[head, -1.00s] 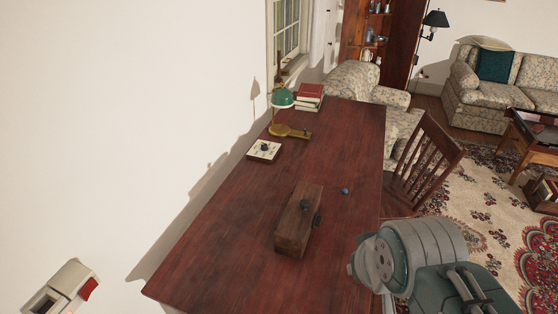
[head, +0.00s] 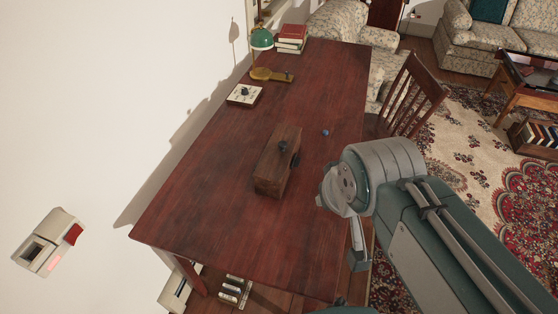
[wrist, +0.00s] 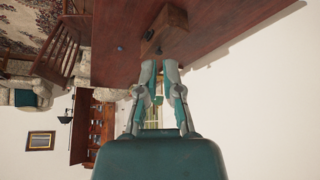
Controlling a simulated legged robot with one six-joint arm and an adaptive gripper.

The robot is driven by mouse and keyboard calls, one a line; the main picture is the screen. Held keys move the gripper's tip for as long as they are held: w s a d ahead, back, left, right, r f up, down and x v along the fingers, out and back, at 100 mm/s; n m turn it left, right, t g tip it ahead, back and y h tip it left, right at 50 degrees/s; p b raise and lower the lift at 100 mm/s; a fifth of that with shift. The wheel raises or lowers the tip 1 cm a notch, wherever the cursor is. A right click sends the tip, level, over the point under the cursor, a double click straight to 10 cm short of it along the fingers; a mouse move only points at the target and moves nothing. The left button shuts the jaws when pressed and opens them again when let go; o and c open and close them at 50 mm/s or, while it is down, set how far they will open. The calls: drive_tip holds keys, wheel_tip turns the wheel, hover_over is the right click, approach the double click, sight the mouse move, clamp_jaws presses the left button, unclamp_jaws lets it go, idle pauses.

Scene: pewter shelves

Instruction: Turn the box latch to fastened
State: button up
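A brown wooden box (head: 275,172) stands on the dark red desk (head: 215,215). A dark knob (head: 283,146) is on its top, and a dark latch-like piece (head: 295,160) is on its right side. I cannot tell the latch's setting. The box also shows at the top of the wrist view (wrist: 172,38), with small dark fittings on it. My gripper (wrist: 160,66) is open and empty in the wrist view, its two fingers apart and pointing toward the box without visible contact. In the head view my arm is at the desk's right edge.
A small blue knob-like thing (head: 325,132) lies right of the box. A white dial panel (head: 240,99), a green lamp (head: 262,40) and books (head: 291,38) are farther back. A chair (head: 412,95) stands at the right edge. The desk front is clear.

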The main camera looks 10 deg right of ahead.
drive_tip(key=o, duration=0.5)
drive_tip(key=shift+w+d, duration=0.2)
drive_tip(key=shift+d, duration=0.05)
drive_tip(key=o, duration=0.3)
drive_tip(key=w+a+f+m+g+y, duration=0.2)
drive_tip(key=w+m+g, duration=0.1)
drive_tip(key=w, duration=0.3)
drive_tip(key=shift+w+a+f+m+g+y, duration=0.15)
drive_tip(key=shift+f+m+g+y, duration=0.15)
drive_tip(key=shift+m+y, duration=0.15)
drive_tip(key=m+t+y, duration=0.1)
drive_tip(key=m+y, duration=1)
drive_tip(key=m, duration=0.2)
approach(296, 162)
drive_tip(key=s+a+r, duration=0.6)
drive_tip(key=a+r, duration=0.1)
drive_tip(key=d+f+m+t, duration=0.2)
drive_tip(key=f, duration=0.1)
drive_tip(key=w+d+f+m+t+y, duration=0.1)
drive_tip(key=d+f+m+t, duration=0.1)
drive_tip(key=d+f, duration=0.1)
drive_tip(key=w+d+f+m+t, duration=0.1)
drive_tip(key=d+f+m+t, duration=0.1)
drive_tip(key=d+f, duration=0.1)
drive_tip(key=shift+w+d+f+y, duration=0.1)
drive_tip(key=shift+f+y, duration=0.1)
drive_tip(key=shift+f, duration=0.25)
drive_tip(key=shift+w+d+f+y, duration=0.15)
drive_tip(key=shift+f, duration=0.25)
drive_tip(key=x, duration=1.1)
